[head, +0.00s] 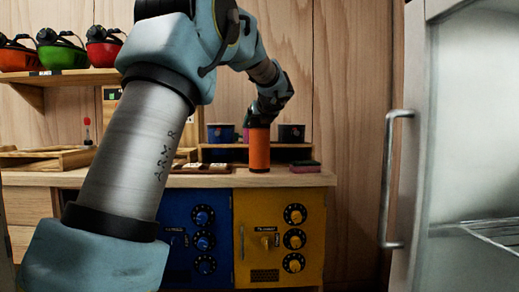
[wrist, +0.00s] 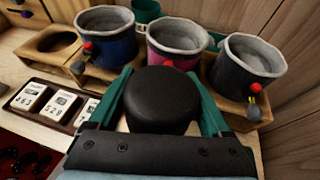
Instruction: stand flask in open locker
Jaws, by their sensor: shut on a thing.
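An orange flask (head: 259,150) stands upright at the wooden counter, its base at or just above the top. My gripper (head: 264,112) is shut on the flask's upper end from above. In the wrist view the flask's round black cap (wrist: 160,98) fills the space between my gripper's green fingers (wrist: 163,90). Below the counter are a blue locker door (head: 196,240) and a yellow locker door (head: 272,238) with dials, both looking shut. At the right a pale cabinet with a metal handle (head: 389,180) shows a wire shelf (head: 485,232) inside; I cannot tell whether its front is open.
Blue (wrist: 106,38), pink (wrist: 177,42) and black (wrist: 247,62) cups stand in a wooden rack just behind the flask. A tray of number tiles (wrist: 56,103) lies left. A dark pink-edged block (head: 305,167) is right of it. Helmets (head: 62,50) sit on a shelf.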

